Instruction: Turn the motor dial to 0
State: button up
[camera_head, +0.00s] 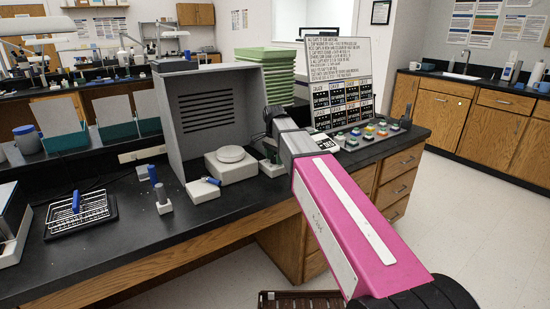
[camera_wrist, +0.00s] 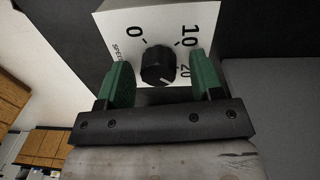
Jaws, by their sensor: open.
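The motor dial (camera_wrist: 158,65) is a black round knob on a white panel (camera_wrist: 118,22) marked 0, 10 and 20, in the wrist view. A small pale mark shows at the knob's lower edge, nearer the 20 than the 0. My gripper (camera_wrist: 160,62) is open, with one green finger on each side of the knob. Gaps show between the fingers and the knob, so it is not gripped. In the head view my gripper's end is over the bench beside the grey hood, and my pink arm hides much of it. The dial cannot be made out there.
A grey slotted hood (camera_head: 210,110) stands behind a white round-topped device (camera_head: 231,165). Green stacked trays (camera_head: 265,65) are behind. A sign board (camera_head: 340,70) and several colored small items (camera_head: 368,133) stand to the right.

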jog(key=c, duration=0.9)
jog(key=shift+n, duration=0.3)
jog(key=n, duration=0.4)
jog(key=shift+a+n, duration=0.1)
jog(key=shift+n, duration=0.2)
jog(key=n, duration=0.5)
jog(key=shift+a+n, duration=0.1)
jog(key=shift+n, duration=0.2)
jog(key=n, duration=0.5)
jog(key=shift+a+t, duration=0.1)
jog(key=shift+t, duration=0.2)
jog(key=n, duration=0.5)
jog(key=shift+n, duration=0.4)
